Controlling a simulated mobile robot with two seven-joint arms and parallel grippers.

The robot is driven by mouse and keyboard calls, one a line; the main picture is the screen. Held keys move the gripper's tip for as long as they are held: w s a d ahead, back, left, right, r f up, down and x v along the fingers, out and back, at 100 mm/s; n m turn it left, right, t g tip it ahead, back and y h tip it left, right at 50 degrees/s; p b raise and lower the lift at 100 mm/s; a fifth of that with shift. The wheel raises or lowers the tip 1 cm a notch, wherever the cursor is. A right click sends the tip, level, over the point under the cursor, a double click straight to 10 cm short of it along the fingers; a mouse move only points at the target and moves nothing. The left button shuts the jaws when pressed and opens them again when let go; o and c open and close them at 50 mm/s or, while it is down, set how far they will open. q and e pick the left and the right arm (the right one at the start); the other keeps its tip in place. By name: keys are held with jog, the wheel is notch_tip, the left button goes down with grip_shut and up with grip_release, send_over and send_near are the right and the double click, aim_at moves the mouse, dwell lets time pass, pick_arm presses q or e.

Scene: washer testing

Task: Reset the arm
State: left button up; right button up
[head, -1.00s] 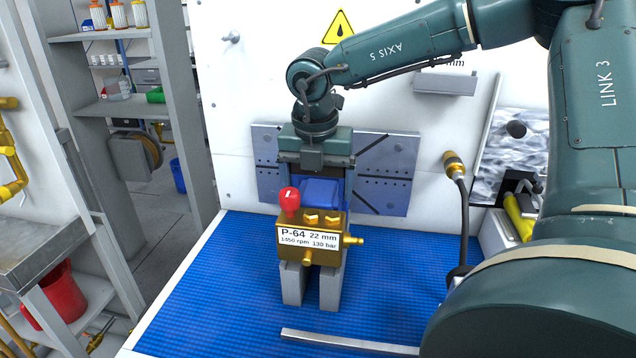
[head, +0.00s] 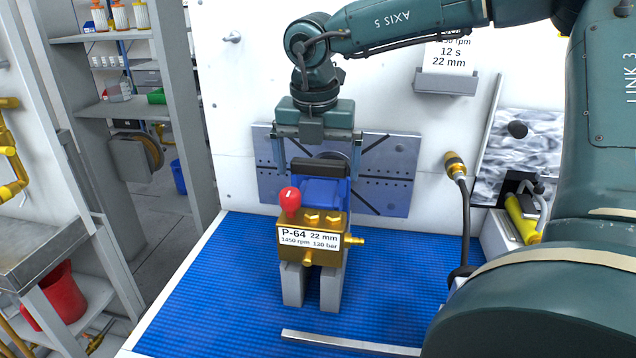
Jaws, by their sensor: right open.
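My right arm comes in from the right and bends down at the middle. Its right gripper (head: 316,158) hangs open above and behind the pump, with its fingers spread to either side and nothing seen between them. The pump has a brass block (head: 312,235) with a white P-64 label, a red knob and a blue body (head: 324,192) with a dark bar on top. It sits upright on two grey blocks (head: 330,287) on the blue mat (head: 210,285). The left gripper is not in view.
A metal plate with slots (head: 390,180) is on the white wall behind the pump. A brass-tipped hose (head: 456,170) stands to the right, near a yellow tool (head: 520,218). A metal bar (head: 350,343) lies at the front. The mat's left side is clear.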

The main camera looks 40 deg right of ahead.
notch_tip(320, 180, up, 9)
jog(key=a, duration=0.1)
jog(key=shift+s+f, duration=0.15)
jog(key=shift+s, duration=0.3)
